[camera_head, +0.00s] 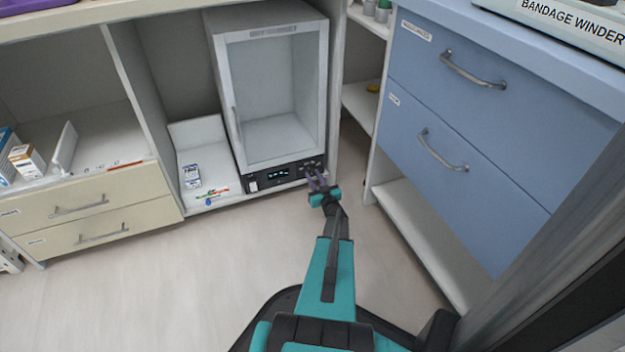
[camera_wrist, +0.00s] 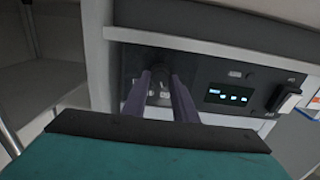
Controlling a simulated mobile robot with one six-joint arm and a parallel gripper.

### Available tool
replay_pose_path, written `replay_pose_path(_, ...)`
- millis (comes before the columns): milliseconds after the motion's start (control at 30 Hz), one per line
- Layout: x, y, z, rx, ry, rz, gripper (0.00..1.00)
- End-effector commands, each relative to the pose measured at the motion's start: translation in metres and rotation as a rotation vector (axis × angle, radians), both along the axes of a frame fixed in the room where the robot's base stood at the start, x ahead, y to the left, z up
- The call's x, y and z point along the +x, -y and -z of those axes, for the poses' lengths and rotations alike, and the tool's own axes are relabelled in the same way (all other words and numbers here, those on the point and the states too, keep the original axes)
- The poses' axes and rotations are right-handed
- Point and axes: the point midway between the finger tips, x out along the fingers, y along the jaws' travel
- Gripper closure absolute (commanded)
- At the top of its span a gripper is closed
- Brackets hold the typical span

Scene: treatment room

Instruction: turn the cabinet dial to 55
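The cabinet (camera_head: 222,90) is a white unit with a clear door and a black control panel (camera_head: 262,181) along its bottom edge. The panel has a small lit display (camera_head: 278,174), also seen in the wrist view (camera_wrist: 228,97); its digits are too small to read. A dark round dial (camera_wrist: 160,86) shows in the wrist view between my purple fingertips. My gripper (camera_head: 317,181) is at the panel's right end in the head view. Its two fingers are apart, one on each side of the dial. I cannot tell whether they touch it. The dial's marking is hidden.
A switch (camera_wrist: 284,98) sits beside the display. Blue drawers (camera_head: 480,120) stand close on the right, cream drawers (camera_head: 90,212) on the left. The floor (camera_head: 190,285) between is clear.

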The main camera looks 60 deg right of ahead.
Motion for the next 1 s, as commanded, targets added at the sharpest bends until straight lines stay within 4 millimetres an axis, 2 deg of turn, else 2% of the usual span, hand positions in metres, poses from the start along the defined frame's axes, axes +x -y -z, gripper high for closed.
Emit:
replay_pose_path(33,-0.002,-0.02,-0.002,0.002,0.0,-0.003,0.97)
replay_pose_path(100,0.001,-0.008,0.0,-0.002,0.0,-0.005,0.99)
replay_pose_path(267,0.003,-0.004,0.0,-0.015,-0.01,-0.008,0.98)
replay_pose_path(567,0.005,-0.002,0.0,-0.106,-0.076,-0.01,0.97)
replay_pose_path(1000,0.007,-0.004,0.001,-0.372,-0.269,-0.01,0.97)
